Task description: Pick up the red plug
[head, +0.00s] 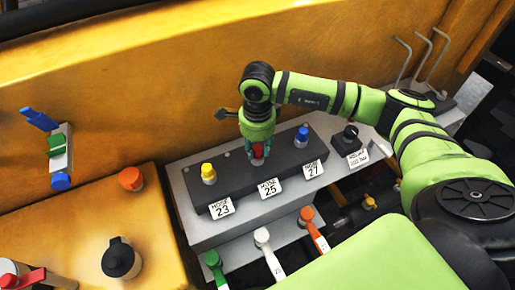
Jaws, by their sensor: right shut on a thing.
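The red plug (258,152) shows as a small patch of red between the fingers of my right gripper (257,154). The gripper comes down from above and is shut on the plug, hiding most of it. They are over the middle position of the dark block (240,180), behind the label "HOSE 25" (270,188). I cannot tell whether the plug is seated in the block or clear of it. My left gripper is not in view.
A yellow plug (208,173) and a blue plug (301,137) stand on either side of the red one. A black knob (350,134) is at right. Green (213,260), white (262,237) and orange (307,215) handles lie in front. A yellow wall (190,80) rises behind.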

